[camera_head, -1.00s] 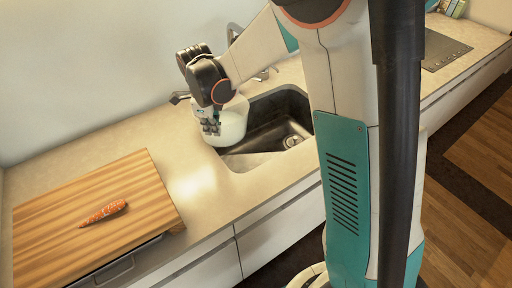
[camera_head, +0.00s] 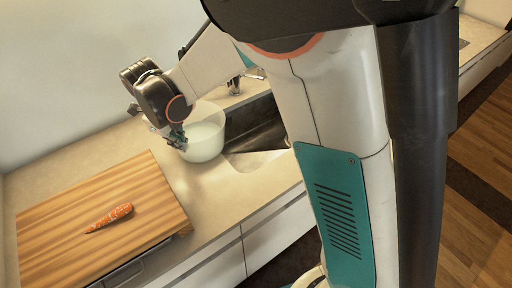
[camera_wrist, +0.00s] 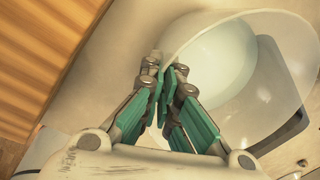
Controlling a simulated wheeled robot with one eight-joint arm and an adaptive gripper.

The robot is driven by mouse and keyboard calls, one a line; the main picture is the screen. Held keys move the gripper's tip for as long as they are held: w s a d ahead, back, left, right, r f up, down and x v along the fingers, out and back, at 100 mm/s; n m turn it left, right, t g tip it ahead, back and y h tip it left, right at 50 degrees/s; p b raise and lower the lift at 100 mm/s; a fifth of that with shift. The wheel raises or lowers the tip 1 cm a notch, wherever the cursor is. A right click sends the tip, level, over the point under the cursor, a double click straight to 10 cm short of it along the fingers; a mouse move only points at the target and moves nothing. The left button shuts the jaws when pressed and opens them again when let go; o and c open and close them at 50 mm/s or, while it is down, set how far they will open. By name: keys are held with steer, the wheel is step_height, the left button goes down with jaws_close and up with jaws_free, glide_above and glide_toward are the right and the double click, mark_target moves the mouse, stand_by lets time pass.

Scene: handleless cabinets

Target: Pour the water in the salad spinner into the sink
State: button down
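The salad spinner is a translucent whitish bowl (camera_head: 207,143) at the left edge of the dark sink (camera_head: 262,138), overlapping it in the head view. It looks roughly upright; whether it touches the counter is unclear. In the wrist view the bowl (camera_wrist: 280,28) fills the upper right, with a pale round area inside that could be water. My gripper (camera_head: 177,138) is at the bowl's left rim. In the wrist view its teal fingers (camera_wrist: 166,80) are closed together on the bowl's rim.
A wooden cutting board (camera_head: 60,225) with a carrot (camera_head: 110,217) lies on the counter (camera_head: 205,195) to the left. A faucet (camera_head: 234,85) stands behind the sink. White cabinet fronts (camera_head: 262,235) run below. My arm hides the counter's middle right.

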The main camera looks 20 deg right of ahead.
steer(key=shift+r, duration=0.15)
steer(key=d+r+y+p, duration=0.3)
steer(key=d+r+y, duration=0.2)
steer(key=shift+s+d+r+p, duration=0.15)
steer(key=shift+s+d+p, duration=0.05)
steer(key=shift+p, duration=0.15)
stand_by(0.5)
steer(key=shift+r+y, duration=0.1)
steer(key=shift+y, duration=0.2)
steer(key=shift+s+d+r+t+y, duration=0.15)
steer(key=shift+d+y, duration=0.2)
steer(key=shift+d, duration=0.25)
steer(key=shift+w+d+r+t+y, duration=0.15)
steer(key=shift+d+y, duration=0.2)
steer(key=shift+d, duration=0.25)
steer(key=shift+s+d, duration=0.1)
